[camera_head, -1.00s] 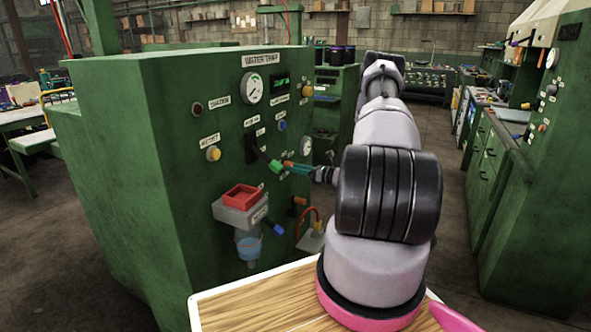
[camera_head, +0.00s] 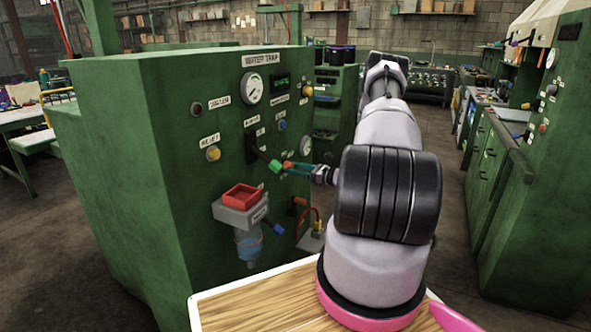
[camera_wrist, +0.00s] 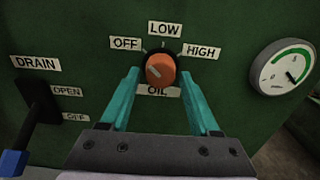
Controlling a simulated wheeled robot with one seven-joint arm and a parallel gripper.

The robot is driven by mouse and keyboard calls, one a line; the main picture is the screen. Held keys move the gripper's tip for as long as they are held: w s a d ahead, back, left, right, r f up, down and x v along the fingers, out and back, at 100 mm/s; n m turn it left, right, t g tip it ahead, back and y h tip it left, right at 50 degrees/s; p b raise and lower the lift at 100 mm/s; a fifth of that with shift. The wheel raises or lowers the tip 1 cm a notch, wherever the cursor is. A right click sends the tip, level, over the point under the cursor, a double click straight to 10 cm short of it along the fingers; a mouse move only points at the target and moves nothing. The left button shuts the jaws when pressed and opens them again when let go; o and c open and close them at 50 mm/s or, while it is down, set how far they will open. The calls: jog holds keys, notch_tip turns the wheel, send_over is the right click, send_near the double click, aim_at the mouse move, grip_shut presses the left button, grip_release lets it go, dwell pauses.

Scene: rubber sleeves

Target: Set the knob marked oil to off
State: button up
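The orange oil knob (camera_wrist: 160,70) sits on the green panel above the OIL label (camera_wrist: 157,91). Around its top are the labels OFF (camera_wrist: 126,43) at upper left, LOW (camera_wrist: 164,28) at the top and HIGH (camera_wrist: 201,51) at upper right. A pale mark shows on the knob's left part; its exact setting is hard to tell. My gripper (camera_wrist: 159,76) is open, with one teal finger on each side of the knob. A small gap shows beside the fingers, and contact cannot be told. In the head view my gripper (camera_head: 297,167) is at the panel, small and partly blurred.
A black DRAIN lever (camera_wrist: 38,98) with a blue end is at left in the wrist view. A white gauge (camera_wrist: 283,67) is at right.

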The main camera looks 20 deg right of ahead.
jog(key=shift+o, duration=0.2)
jog(key=shift+s+d, duration=0.15)
jog(key=shift+d, duration=0.05)
jog(key=v, duration=1)
jog(key=shift+s+d, duration=0.1)
jog(key=shift+s, duration=0.05)
